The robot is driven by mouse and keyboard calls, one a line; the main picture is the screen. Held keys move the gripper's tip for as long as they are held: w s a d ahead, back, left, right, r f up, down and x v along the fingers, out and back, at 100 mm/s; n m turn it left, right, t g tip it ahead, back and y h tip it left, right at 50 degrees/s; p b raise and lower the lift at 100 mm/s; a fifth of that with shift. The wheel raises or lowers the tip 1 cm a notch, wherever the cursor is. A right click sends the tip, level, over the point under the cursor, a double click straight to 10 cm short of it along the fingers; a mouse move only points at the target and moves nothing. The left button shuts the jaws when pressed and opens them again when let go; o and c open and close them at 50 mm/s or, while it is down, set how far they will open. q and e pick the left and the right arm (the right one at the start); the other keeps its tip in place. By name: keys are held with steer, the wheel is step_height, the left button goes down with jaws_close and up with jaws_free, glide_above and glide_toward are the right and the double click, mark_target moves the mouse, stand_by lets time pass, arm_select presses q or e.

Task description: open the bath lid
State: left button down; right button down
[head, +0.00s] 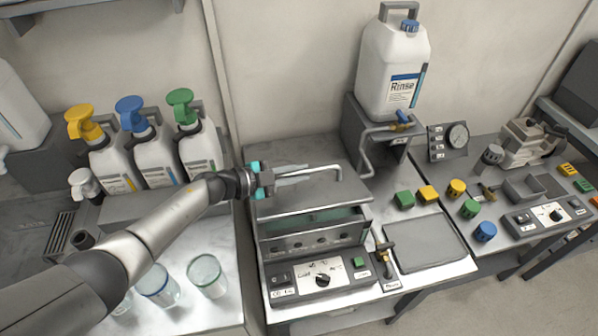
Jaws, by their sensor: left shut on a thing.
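The bath (312,241) is a grey metal box with a control panel on its front, standing on the middle bench. Its flat grey lid (325,194) has a thin bar handle (318,168) on top. The lid sits raised above the bath's front rim, and a greenish interior shows in the gap. My left gripper (264,180), with teal fingertips, is at the left end of the handle and shut on it. The exact contact is small and partly hidden by the gripper. My right gripper is not in view.
Pump bottles with yellow, blue (152,150) and green tops stand left, behind glass beakers (207,276). A rinse jug (392,66) stands on a raised stand behind the bath. A grey tray (430,243), a small tap (385,257) and coloured blocks lie to the right.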

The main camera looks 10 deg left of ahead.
arm_select(q)
steer(key=shift+w+a+r+n+g+p, duration=0.25)
steer(key=shift+w+r+n+p, duration=0.2)
steer(key=shift+w+r, duration=0.25)
steer(key=shift+w+a+r+n+g, duration=0.1)
steer(key=shift+w+r+n+g, duration=0.1)
steer(key=shift+w+n+g, duration=0.2)
steer(key=shift+w+a+r, duration=0.1)
steer(key=shift+w+r, duration=0.15)
steer(key=shift+w, duration=0.1)
